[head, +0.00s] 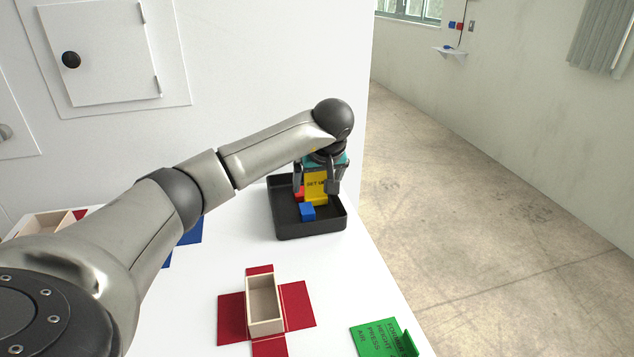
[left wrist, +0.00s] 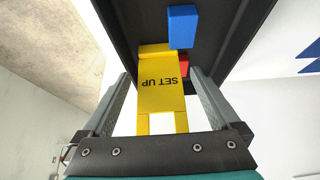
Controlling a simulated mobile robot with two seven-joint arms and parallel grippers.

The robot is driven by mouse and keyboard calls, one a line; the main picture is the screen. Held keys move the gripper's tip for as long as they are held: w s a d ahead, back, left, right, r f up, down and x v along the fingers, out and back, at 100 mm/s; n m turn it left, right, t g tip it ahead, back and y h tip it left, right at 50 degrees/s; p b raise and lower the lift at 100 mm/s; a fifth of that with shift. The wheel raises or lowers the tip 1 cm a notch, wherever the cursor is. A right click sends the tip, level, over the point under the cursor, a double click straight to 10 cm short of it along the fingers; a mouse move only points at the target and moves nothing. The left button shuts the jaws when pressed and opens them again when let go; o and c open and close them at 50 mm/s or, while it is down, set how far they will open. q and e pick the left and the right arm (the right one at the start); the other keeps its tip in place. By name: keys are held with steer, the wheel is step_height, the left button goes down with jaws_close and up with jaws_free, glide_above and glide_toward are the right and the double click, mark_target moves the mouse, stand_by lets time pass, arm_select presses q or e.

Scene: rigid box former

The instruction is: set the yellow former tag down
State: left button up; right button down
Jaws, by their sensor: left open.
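The yellow former tag (head: 316,184), marked SET UP, stands in the black tray (head: 312,228) at the back right of the white table. In the left wrist view the tag (left wrist: 160,85) lies between the fingers of my left gripper (left wrist: 160,100), with a gap on each side. My left gripper (head: 316,188) is open around the tag, over the tray. The gripper hides part of the tag's top in the head view. My right gripper is not in view.
A blue block (head: 307,211) and a partly hidden red block (head: 299,194) are in the tray beside the tag. A wooden box (head: 264,304) on red flaps and a green printed sign (head: 384,340) are nearer. White table is clear between them.

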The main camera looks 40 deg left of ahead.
arm_select(q)
steer(key=p+v, duration=0.2)
steer(key=v, duration=1)
steer(key=shift+r, duration=0.1)
